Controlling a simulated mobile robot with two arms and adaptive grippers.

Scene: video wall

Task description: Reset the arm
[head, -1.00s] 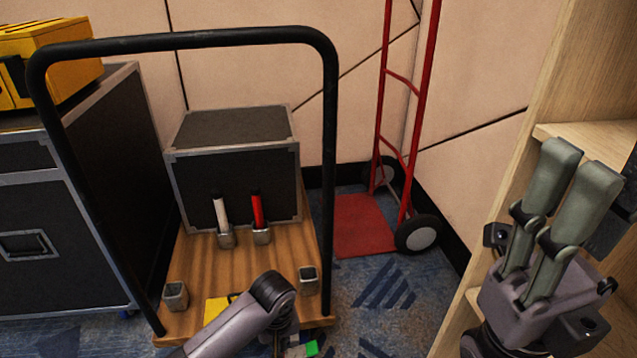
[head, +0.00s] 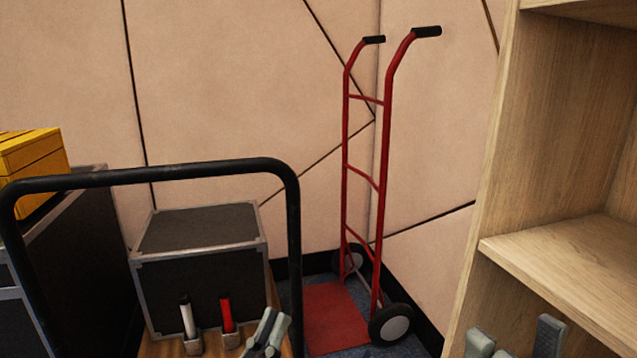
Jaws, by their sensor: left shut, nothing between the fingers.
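My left gripper (head: 266,332) shows at the bottom of the head view, in front of the wooden cart deck and to the right of the red stick. Its grey-green fingers are together, with nothing between them. The rest of my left arm is below the picture. My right gripper (head: 516,340) shows only by its fingertips at the bottom right, in front of the wooden shelf. The tips stand apart with nothing seen between them; the rest of it is cut off.
A black-handled cart (head: 293,230) carries a black case (head: 200,290), a white stick (head: 187,318) and a red stick (head: 226,315) in holders. A red hand truck (head: 383,180) stands by the wall. A wooden shelf (head: 570,270) is close at right. A yellow box (head: 32,160) is left.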

